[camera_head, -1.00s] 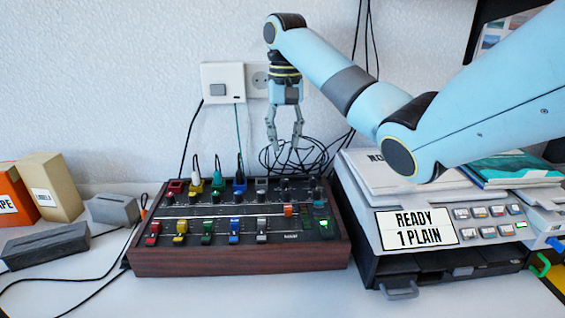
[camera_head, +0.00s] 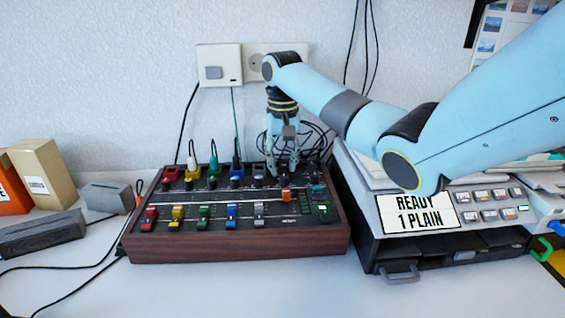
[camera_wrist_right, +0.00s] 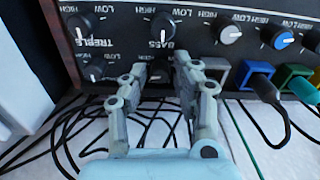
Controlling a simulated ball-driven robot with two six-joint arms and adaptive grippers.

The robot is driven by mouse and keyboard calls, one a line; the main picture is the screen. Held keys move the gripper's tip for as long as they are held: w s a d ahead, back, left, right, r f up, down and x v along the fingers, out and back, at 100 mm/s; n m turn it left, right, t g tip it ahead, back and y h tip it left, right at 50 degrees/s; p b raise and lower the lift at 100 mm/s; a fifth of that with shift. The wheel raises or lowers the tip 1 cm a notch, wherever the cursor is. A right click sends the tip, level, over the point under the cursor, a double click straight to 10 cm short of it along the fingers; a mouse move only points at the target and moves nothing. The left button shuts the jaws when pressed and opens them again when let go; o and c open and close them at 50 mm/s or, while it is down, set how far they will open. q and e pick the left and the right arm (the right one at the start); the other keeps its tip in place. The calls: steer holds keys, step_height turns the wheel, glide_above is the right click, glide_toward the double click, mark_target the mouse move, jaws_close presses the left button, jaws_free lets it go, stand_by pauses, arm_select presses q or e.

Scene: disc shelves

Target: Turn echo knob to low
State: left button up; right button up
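The mixer (camera_head: 236,250), a dark panel in a wooden case, stands on the table in the head view. My right gripper (camera_head: 283,172) points down at its rear right, over a group of small black knobs. In the right wrist view the panel is upside down. Knobs marked treble (camera_wrist_right: 88,22) and bass (camera_wrist_right: 162,28) show there with LOW and HIGH marks. My right gripper (camera_wrist_right: 160,73) has its fingers apart, near a dark knob partly hidden between them; contact cannot be told. No echo label is readable. My left gripper is out of view.
Coloured plugs (camera_head: 214,170) with cables stand along the mixer's rear edge. Loose black cables lie behind it. A printer (camera_head: 440,212) reading READY 1 PLAIN stands close on the right. Boxes (camera_head: 44,172) and grey blocks lie left.

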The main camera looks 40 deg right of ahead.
jaws_close()
steer(key=n+p, duration=0.1)
steer(key=p, duration=0.1)
steer(key=n+p, duration=0.1)
steer(key=shift+r+p, duration=0.3)
steer(key=shift+p, duration=0.1)
steer(key=shift+f+n+p, duration=0.1)
steer(key=shift+n+p, duration=0.85)
steer(key=shift+n, duration=0.25)
steer(key=shift+f+n+p, duration=0.15)
steer(key=shift+n+p, duration=0.45)
steer(key=shift+n, duration=0.2)
